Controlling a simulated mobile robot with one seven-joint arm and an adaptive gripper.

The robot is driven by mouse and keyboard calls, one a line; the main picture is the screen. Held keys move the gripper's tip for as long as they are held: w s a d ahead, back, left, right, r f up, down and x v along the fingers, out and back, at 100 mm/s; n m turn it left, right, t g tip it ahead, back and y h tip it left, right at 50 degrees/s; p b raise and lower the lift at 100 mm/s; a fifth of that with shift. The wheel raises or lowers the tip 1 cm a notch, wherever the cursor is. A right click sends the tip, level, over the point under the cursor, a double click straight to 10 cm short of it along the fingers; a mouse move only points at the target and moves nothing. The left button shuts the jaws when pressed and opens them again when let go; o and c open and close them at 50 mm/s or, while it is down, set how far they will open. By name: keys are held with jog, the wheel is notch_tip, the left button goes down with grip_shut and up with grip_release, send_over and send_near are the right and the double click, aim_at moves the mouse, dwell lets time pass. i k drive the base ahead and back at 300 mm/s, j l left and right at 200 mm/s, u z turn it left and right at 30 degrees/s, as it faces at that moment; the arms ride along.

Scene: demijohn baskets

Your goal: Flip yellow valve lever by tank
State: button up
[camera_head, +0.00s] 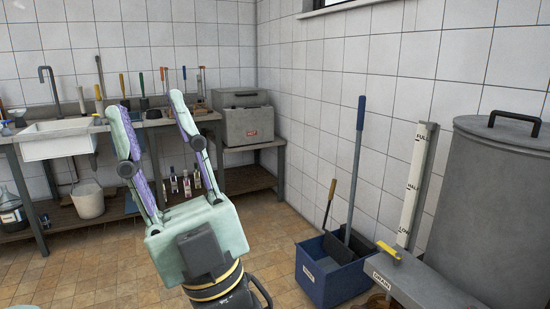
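The yellow valve lever (387,250) sits at the lower right, by the grey shelf edge labelled "DRAIN" at the foot of the grey tank (496,200). A white level gauge marked FULL, HALF and LOW (412,190) stands beside the tank. My gripper (146,104) is raised at the left centre, pale green with purple finger pads. Its two fingers are spread wide apart and nothing is between them. It is well to the left of the lever and not touching it. The valve body under the lever is partly hidden.
A blue bin (335,278) with long-handled tools stands just left of the lever. A bench with a white sink (55,138), hand tools and a grey box (245,122) lines the back wall. A white bucket (88,200) and bottles sit below. Tiled floor between is clear.

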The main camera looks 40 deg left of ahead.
aim_at(398, 256)
jog(key=i+j+u, duration=0.1)
jog(key=i+u, duration=0.15)
jog(key=i, duration=0.3)
jog(key=i+u, duration=0.25)
jog(key=i, duration=0.3)
